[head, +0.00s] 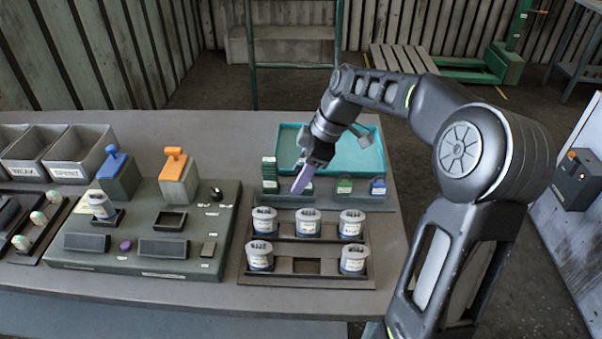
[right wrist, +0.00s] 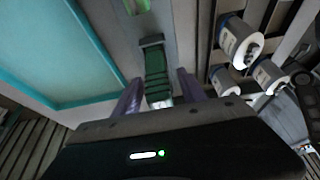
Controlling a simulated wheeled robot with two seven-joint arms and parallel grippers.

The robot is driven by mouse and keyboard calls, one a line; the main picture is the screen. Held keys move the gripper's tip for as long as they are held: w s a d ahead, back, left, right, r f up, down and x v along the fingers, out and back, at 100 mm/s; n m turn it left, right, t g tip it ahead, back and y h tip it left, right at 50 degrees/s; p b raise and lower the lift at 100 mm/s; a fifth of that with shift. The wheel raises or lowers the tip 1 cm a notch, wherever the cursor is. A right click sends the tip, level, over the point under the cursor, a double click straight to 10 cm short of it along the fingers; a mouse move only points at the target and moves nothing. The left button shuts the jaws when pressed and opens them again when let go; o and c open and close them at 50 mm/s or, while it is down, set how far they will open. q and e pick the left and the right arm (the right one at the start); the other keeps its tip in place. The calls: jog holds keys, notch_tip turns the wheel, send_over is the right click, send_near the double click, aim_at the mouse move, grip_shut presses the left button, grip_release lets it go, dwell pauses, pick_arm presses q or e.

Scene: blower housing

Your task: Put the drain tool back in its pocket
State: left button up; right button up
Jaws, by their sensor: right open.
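My right gripper (head: 303,180), with purple fingers, points down over the grey rack strip (head: 325,202) in front of the teal tray. Its fingers are apart in the right wrist view (right wrist: 160,92). A ridged dark green piece (right wrist: 154,70) shows between and beyond them; I cannot tell whether they touch it. A similar green ridged piece (head: 269,172) stands upright at the strip's left end in the head view, just left of the gripper. No label names the drain tool, so I cannot tell whether this piece is it. The gripper hides part of the strip. My left gripper is not in view.
The teal tray (head: 355,152) lies empty behind the strip. Several white-and-blue cups (head: 307,222) stand in a dark rack in front. A fixture panel (head: 140,262) with orange (head: 175,160) and blue (head: 115,160) handles is to the left. Grey bins (head: 80,158) stand far left.

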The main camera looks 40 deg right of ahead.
jog(key=v, duration=0.7)
jog(key=shift+r, duration=0.35)
jog(key=shift+d, duration=0.15)
